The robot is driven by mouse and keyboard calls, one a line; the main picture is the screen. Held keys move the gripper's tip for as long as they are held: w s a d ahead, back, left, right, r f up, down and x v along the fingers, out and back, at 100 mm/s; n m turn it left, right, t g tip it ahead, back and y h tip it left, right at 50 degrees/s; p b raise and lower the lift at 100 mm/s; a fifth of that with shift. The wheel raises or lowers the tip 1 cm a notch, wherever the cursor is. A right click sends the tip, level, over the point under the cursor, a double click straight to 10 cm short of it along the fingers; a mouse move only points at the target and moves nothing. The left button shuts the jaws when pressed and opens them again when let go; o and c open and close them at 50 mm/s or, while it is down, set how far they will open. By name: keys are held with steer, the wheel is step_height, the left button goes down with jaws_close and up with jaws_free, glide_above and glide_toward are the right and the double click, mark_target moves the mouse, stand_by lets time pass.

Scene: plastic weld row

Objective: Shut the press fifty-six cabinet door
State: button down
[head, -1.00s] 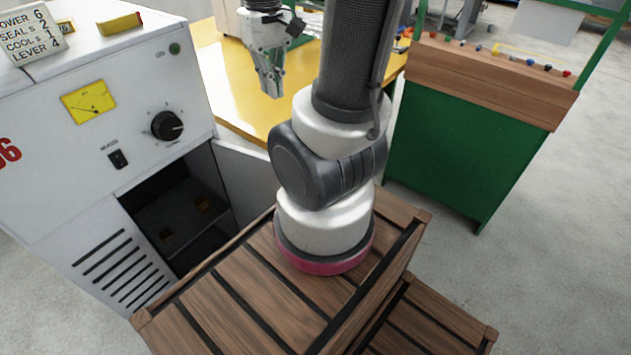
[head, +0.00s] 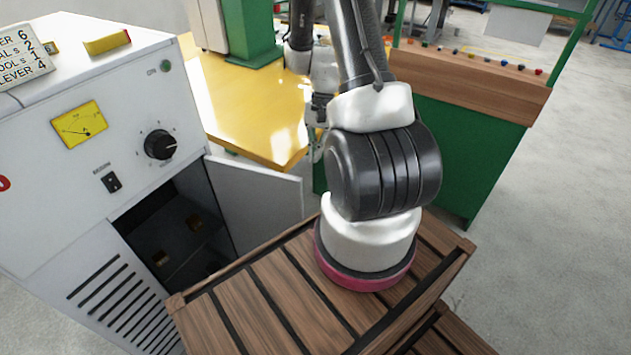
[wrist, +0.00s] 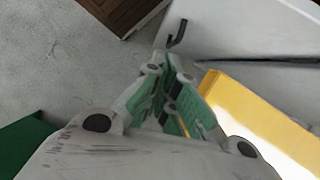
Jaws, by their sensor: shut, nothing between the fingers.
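The press cabinet (head: 75,185) is the white box at the left of the head view, with a yellow meter, a black knob and vent slots. Its door (head: 262,205) stands open, swung out to the right, and the dark inside shows. My gripper (head: 317,150) is beyond the door's free edge, partly hidden by my arm. In the wrist view my gripper (wrist: 170,62) has its green-padded fingers closed together and empty. A dark hooked handle (wrist: 178,35) shows just past the fingertips, by a pale panel that looks like the door (wrist: 240,28). Contact cannot be told.
A yellow table (head: 255,120) stands behind the door and close beside the gripper in the wrist view. A green bench (head: 455,165) with a wooden top is at the right. Slatted wood (head: 240,315) lies below my arm. Grey floor is free at the right.

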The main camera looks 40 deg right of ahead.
steer(key=s+a+f, duration=0.4)
steer(key=a+f, duration=0.2)
steer(key=f, duration=0.3)
steer(key=shift+s+a, duration=0.15)
steer(key=shift+a, duration=0.05)
